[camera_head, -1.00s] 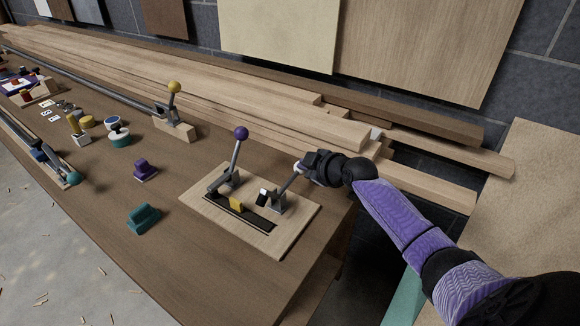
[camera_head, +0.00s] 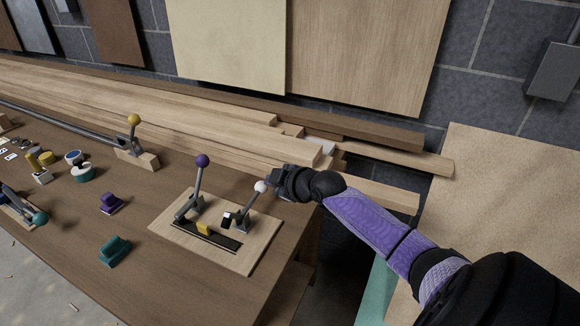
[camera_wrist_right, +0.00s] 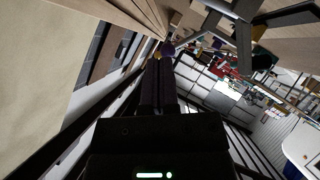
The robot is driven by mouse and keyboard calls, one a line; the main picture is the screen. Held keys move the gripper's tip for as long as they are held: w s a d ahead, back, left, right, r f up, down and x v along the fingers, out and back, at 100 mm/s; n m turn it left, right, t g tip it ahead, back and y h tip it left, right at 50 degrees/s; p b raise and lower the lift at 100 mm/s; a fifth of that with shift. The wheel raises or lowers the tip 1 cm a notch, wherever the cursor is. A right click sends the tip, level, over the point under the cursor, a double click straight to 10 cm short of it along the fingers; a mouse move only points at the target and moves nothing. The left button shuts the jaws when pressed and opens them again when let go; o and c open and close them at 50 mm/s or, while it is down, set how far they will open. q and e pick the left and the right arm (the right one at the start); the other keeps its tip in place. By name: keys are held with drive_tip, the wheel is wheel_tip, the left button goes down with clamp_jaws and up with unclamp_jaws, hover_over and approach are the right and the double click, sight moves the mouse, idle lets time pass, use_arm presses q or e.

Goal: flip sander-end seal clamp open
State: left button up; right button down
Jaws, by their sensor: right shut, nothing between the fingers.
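A pale board (camera_head: 257,258) on the bench carries two toggle clamps over a dark slotted strip with a yellow block (camera_head: 204,229). The left clamp's lever ends in a purple knob (camera_head: 202,160) and stands nearly upright. The right clamp's lever (camera_head: 247,206) ends in a white knob (camera_head: 260,187) and leans up to the right. I cannot tell which is the sander-end clamp. My right gripper (camera_head: 276,181) is shut and empty, just right of the white knob; contact is unclear. It also shows in the right wrist view (camera_wrist_right: 160,62), dark and closed. My left gripper is not in view.
A yellow-knobbed clamp (camera_head: 134,120) stands farther back on its own block. A purple piece (camera_head: 111,204) and a teal piece (camera_head: 115,250) lie on the bench left of the board. Long planks (camera_head: 200,115) are stacked behind. A large sheet (camera_head: 500,210) stands at right.

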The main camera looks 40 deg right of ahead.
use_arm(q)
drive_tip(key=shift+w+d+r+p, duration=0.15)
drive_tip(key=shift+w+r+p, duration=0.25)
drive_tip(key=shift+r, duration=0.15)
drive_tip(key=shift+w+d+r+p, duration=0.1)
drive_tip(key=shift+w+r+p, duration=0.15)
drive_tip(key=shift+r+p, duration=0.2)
use_arm(e)
drive_tip(key=v, duration=0.5)
drive_tip(key=shift+s+d+r, duration=0.25)
drive_tip(key=shift+s, duration=0.1)
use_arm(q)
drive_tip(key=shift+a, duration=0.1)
